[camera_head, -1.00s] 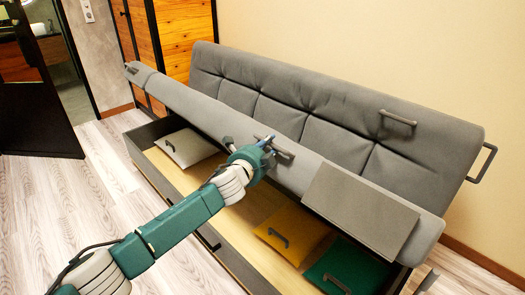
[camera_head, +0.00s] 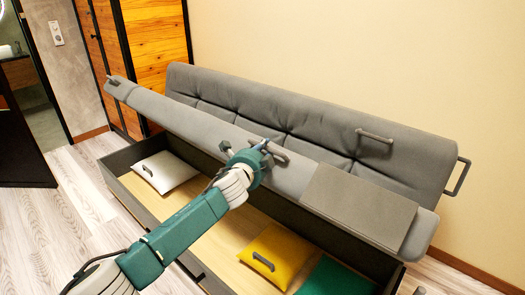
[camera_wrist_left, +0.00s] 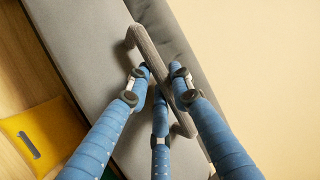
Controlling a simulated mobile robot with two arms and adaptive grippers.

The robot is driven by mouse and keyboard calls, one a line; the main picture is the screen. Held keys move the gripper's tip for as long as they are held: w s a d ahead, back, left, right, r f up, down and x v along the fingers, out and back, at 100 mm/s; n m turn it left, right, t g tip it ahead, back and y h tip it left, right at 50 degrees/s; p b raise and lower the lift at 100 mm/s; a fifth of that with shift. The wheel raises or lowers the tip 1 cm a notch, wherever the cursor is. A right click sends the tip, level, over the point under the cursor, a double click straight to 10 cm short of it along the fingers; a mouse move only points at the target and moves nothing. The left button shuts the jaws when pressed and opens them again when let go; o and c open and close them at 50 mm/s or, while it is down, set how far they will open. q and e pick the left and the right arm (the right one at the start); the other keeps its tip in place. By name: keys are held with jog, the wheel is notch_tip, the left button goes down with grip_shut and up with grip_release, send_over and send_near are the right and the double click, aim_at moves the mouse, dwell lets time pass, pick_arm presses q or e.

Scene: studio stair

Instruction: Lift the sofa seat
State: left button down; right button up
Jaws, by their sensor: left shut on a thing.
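The grey sofa seat (camera_head: 225,131) is raised and tilted above the open storage box (camera_head: 190,262) in the head view. Its handle (camera_wrist_left: 150,54) crosses the left wrist view. My left gripper (camera_head: 264,146) is shut on this handle, with its blue fingers around the bar in the left wrist view (camera_wrist_left: 160,88). The gripper hides part of the handle in the head view. The grey backrest (camera_head: 300,118) stands behind the seat and has its own handle (camera_head: 374,136). My right gripper is not in view.
A white cushion (camera_head: 168,172), a yellow cushion (camera_head: 272,257) and a green cushion (camera_head: 335,278) lie in the box. A flat grey panel (camera_head: 360,205) lies on the seat's right part. A wooden cabinet (camera_head: 160,40) stands behind left. Floor (camera_head: 45,235) is clear at left.

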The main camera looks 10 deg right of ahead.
pick_arm(q)
jog(key=shift+r, duration=0.15)
jog(key=c, duration=1.5)
grip_release()
jog(key=shift+a, duration=0.1)
jog(key=shift+c, duration=0.2)
jog(key=shift+s+a, duration=0.1)
jog(key=shift+s, duration=0.1)
jog(key=shift+s+a, duration=0.15)
jog(key=shift+s, duration=0.1)
jog(key=v, duration=1.1)
